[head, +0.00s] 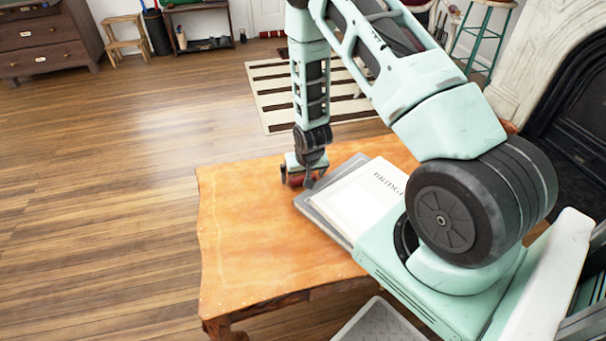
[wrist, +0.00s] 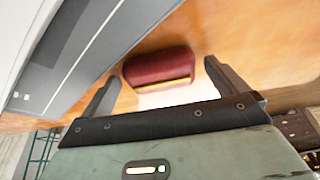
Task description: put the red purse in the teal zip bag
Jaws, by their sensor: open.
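The red purse (wrist: 157,64) lies on the wooden table, a small rounded dark red thing with a gold-yellow strip along its near edge. In the wrist view it sits between the spread fingers of my gripper (wrist: 164,76), with a gap on each side. In the head view my gripper (head: 304,180) points down at the table beside the grey flat item, and only a little red of the purse shows there. My gripper is open and holds nothing. I cannot make out a teal zip bag in either view.
A white-covered book (head: 358,197) lies on a dark grey flat item (head: 308,208), close beside my gripper. The left part of the wooden table (head: 240,235) is bare. A striped rug (head: 272,98) lies on the floor beyond; a black fireplace (head: 580,120) stands at right.

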